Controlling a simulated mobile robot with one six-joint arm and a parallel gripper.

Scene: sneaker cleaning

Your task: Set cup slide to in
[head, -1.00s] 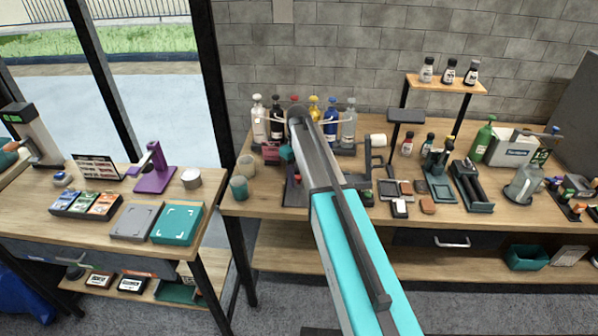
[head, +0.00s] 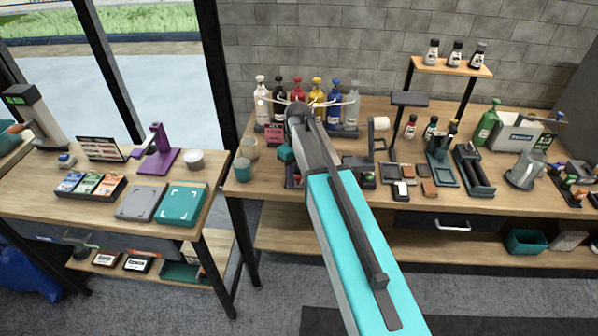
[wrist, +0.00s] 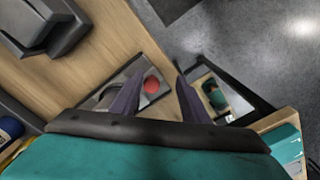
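I cannot clearly identify the cup slide. In the wrist view, a dark flat plate with a round red knob (wrist: 151,84) lies on the wooden bench, between my gripper's fingers in the picture. My gripper (wrist: 153,88) has its two dark fingers spread apart, with nothing held between them. I cannot tell whether either finger touches the knob. In the head view, my arm covers most of this spot, and the teal body of my gripper (head: 286,153) shows just left of the arm.
Several pump bottles (head: 318,92) stand behind my arm. Cups (head: 243,170) stand left of it. A dark stand (head: 409,99), small brushes and blocks crowd the bench to the right. The bench's front edge is near my gripper, with open floor beyond.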

